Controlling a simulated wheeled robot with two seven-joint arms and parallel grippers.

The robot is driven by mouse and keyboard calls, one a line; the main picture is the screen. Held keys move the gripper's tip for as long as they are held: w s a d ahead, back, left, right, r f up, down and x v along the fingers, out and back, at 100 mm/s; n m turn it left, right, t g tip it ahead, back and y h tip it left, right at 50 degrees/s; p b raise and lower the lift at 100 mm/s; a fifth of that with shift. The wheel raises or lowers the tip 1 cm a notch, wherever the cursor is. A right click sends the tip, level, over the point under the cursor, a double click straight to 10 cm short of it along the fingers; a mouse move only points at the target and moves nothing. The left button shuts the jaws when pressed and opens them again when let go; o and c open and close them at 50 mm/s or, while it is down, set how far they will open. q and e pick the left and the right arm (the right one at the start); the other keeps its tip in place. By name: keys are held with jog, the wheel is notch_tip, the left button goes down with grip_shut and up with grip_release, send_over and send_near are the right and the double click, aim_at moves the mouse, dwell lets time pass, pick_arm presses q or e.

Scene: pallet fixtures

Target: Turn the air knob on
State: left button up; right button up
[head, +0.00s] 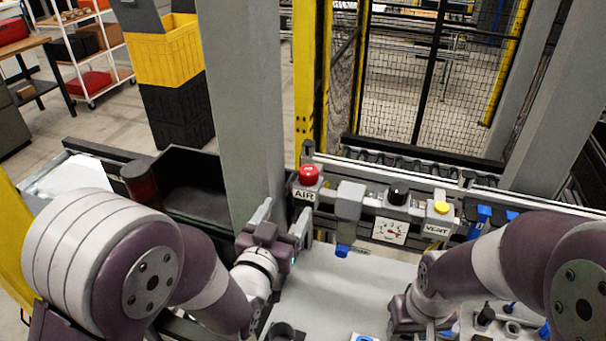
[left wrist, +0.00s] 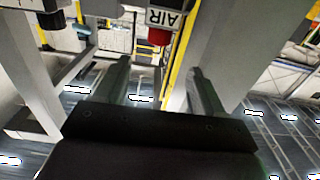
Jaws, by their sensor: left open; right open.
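The red AIR knob (head: 310,175) sits on a grey box with a white "AIR" label (head: 304,195) at the left end of the fixture rail. My left gripper (head: 285,212) is open and empty, its fingers spread below and left of the knob, apart from it. In the left wrist view the red knob (left wrist: 160,37) shows upside down, beyond the gap between my two open fingers (left wrist: 160,80), with its label above it.
Along the rail stand a grey block (head: 349,200), a black knob (head: 398,195) above a gauge (head: 390,231), and a yellow VENT button (head: 442,208). A grey post (head: 240,100) rises just behind and left of my left gripper. The pale plate (head: 345,285) before the rail is mostly bare.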

aim_at(306, 179)
pick_arm(q)
jog(key=p+x, duration=0.4)
jog(key=x, duration=0.6)
jog(key=shift+w, duration=0.15)
jog(key=shift+w+d+f+p, duration=0.1)
jog(key=shift+w+d+p, duration=0.3)
jog(key=shift+w, duration=0.35)
jog(key=shift+c, duration=1)
jog(key=c, duration=0.9)
